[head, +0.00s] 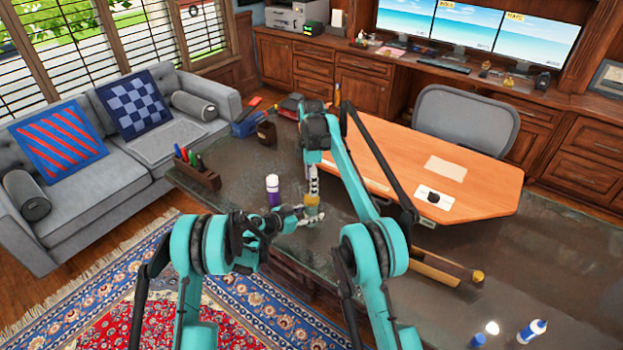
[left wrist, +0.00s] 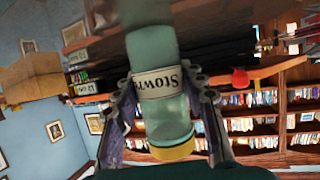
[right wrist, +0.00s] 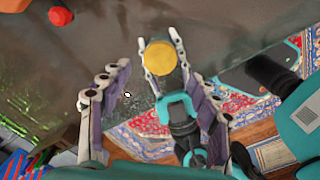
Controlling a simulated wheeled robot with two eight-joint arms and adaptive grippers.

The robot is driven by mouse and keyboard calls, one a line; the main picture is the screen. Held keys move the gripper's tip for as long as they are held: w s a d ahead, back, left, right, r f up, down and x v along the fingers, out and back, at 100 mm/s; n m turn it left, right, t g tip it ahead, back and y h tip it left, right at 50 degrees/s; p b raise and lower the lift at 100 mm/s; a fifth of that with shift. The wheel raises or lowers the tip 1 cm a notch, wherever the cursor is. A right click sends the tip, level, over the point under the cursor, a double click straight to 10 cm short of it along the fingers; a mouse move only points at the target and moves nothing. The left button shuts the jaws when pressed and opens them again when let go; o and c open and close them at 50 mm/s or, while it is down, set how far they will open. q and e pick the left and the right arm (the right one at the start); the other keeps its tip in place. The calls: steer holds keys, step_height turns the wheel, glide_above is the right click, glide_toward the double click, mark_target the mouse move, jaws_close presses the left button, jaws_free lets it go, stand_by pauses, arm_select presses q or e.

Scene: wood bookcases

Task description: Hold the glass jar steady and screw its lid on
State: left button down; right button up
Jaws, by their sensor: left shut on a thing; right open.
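The glass jar (head: 312,213) is upright at the front edge of the dark desk. My left gripper (head: 303,214) is shut around its side. The left wrist view shows the pale green jar (left wrist: 165,118) and its label between the fingers. The yellow lid (left wrist: 172,150) sits at the jar's mouth; I cannot tell how tight it is. The right wrist view shows the round lid (right wrist: 160,60) from above, with my left fingers beside it. My right gripper (head: 313,185) points down above the jar, open, its fingers spread on either side of the lid and apart from it.
A white-and-purple bottle (head: 273,190) stands on the desk left of the jar. A pen holder (head: 197,170) and dark cup (head: 267,132) are farther back. A wooden tray (head: 440,268) lies to the right.

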step_height(320, 180, down, 7)
steer(key=shift+r, duration=0.15)
steer(key=shift+c, duration=0.4)
steer(key=c, duration=1.1)
